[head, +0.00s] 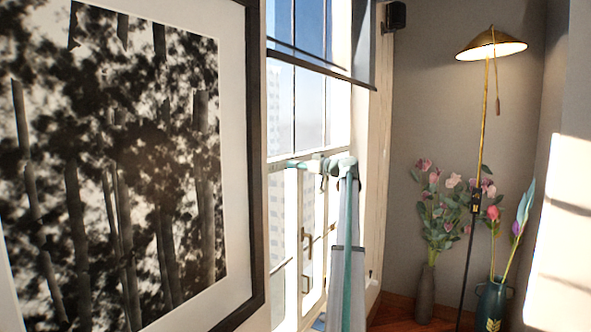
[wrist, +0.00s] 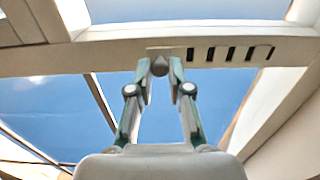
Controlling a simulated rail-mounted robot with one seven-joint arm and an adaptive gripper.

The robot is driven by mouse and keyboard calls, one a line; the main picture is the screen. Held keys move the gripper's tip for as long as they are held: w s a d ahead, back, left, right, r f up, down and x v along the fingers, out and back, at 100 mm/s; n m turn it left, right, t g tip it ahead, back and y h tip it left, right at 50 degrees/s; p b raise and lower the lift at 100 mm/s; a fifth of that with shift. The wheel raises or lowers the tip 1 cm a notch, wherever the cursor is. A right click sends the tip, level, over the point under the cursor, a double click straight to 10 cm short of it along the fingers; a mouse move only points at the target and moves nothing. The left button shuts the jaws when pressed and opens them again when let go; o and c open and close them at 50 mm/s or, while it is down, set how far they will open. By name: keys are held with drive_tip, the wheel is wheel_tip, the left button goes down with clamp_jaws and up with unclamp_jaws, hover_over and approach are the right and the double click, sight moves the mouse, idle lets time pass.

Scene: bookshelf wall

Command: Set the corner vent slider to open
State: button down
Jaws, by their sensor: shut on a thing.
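The vent slider's small grey knob (wrist: 160,66) sits on a pale window-frame bar in the wrist view. Several dark vent slots (wrist: 228,54) show in the bar to the right of the knob. My gripper (wrist: 160,75) is shut on the knob, with one teal-and-grey finger on each side. In the head view my gripper (head: 292,163) reaches left to the window frame at mid-height. The knob and slots cannot be made out there.
A tall window (head: 310,110) with a dark blind and a handle (head: 306,240) is beside my arm. A large framed picture (head: 130,160) hangs at left. A floor lamp (head: 490,46), a grey vase (head: 425,293) and a teal vase (head: 492,303) with flowers stand at right.

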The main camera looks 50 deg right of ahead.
drive_tip(key=c, duration=1.1)
unclamp_jaws()
drive_tip(key=shift+d, duration=0.3)
drive_tip(key=shift+a, duration=0.1)
drive_tip(key=s+d, duration=0.1)
drive_tip(key=s, duration=1.1)
drive_tip(key=shift+d, duration=0.3)
